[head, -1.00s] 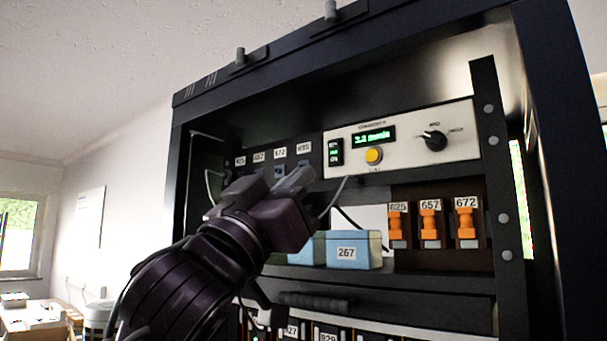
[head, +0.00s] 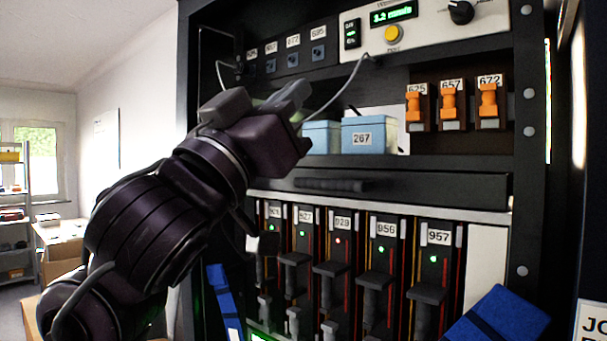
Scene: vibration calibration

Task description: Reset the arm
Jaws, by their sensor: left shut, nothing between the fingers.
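My left gripper (head: 284,98) comes in from the left on its dark purple arm and is shut and empty. It is raised in front of the black rack (head: 403,190), near the left end of its middle shelf. It covers part of that shelf and the left end of a light blue box (head: 321,137). A blue box labelled 267 (head: 369,136) stands to the right of the gripper. The white calibration panel (head: 425,32) has a green display, a yellow button and a black knob. My right gripper is not in view.
Orange-handled units labelled 625, 657 and 672 (head: 449,101) stand on the shelf's right side. Several numbered black modules (head: 374,281) with small lights fill the lower bay. A grey cable (head: 345,88) hangs near the gripper. Blue items (head: 498,318) show at the bottom. A table (head: 62,232) stands far left.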

